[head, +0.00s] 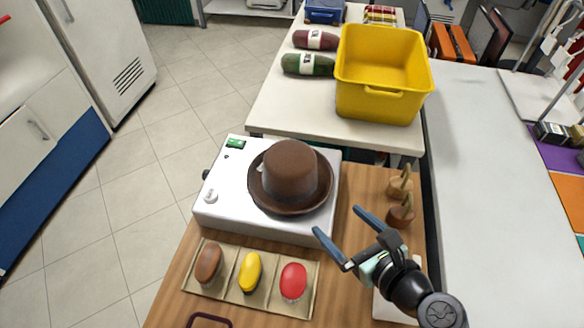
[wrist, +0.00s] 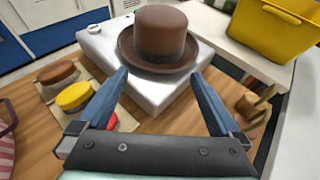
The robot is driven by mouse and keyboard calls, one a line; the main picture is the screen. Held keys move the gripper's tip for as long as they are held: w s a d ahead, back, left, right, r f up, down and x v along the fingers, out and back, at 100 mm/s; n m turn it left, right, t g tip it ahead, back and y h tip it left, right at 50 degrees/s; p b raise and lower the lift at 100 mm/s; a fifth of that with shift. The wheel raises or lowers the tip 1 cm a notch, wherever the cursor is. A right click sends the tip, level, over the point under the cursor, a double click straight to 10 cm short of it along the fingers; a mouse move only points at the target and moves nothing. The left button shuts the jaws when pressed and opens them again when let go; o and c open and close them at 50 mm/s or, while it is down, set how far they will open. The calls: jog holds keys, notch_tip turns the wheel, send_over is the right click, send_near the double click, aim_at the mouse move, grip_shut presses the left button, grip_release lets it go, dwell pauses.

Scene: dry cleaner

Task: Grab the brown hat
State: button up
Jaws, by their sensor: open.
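The brown hat (head: 291,177) sits upright, brim down, on top of a white box-like machine (head: 228,190) on the wooden table. In the wrist view the hat (wrist: 159,38) is straight ahead, beyond my fingertips. My gripper (head: 336,233) is open and empty, to the lower right of the hat in the head view. Its two blue fingers (wrist: 163,78) are spread on either side of the hat's lower area in the wrist view, apart from the hat as far as I can tell.
A tray (head: 221,291) with several coloured brushes lies in front of the machine. Two wooden-handled items (head: 401,217) stand to the right of the hat. A yellow bin (head: 375,109) and two wrapped rolls (head: 307,64) are on the white table behind. A long grey counter (head: 480,190) runs along the right.

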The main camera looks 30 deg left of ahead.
send_near(304, 190)
jog(key=shift+x, duration=3.9)
jog(key=shift+s, duration=0.1)
grip_shut()
